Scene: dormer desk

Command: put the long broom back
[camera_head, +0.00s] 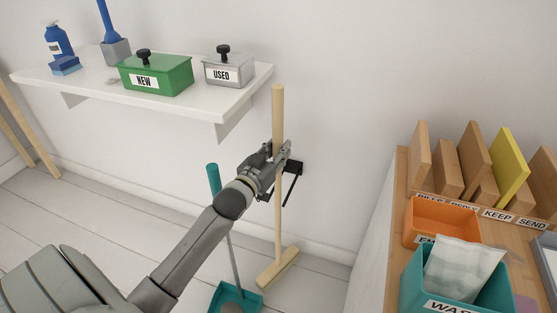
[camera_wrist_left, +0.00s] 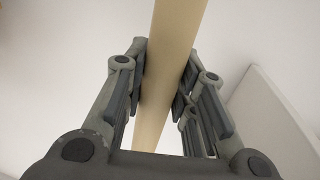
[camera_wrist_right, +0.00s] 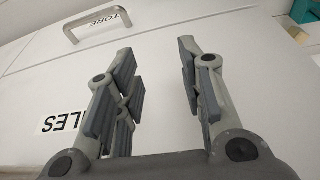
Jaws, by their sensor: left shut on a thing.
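The long broom (camera_head: 278,222) stands upright by the wall, with a pale wooden handle and a wooden crosspiece head at the floor. My left gripper (camera_head: 279,154) is shut on its handle, above the middle. In the left wrist view the handle (camera_wrist_left: 172,70) runs between the two fingers. A black wall holder (camera_head: 294,167) shows just right of the gripper; whether the handle sits in it cannot be told. My right gripper (camera_wrist_right: 160,85) shows only in its own wrist view, open and empty, before a white drawer front.
A teal dustpan (camera_head: 236,298) with a teal-gripped handle stands left of the broom. A white shelf (camera_head: 200,105) with a green box (camera_head: 156,76) and a grey box (camera_head: 228,70) is above left. A desk with an orange bin (camera_head: 442,221) and teal bin (camera_head: 415,285) is right.

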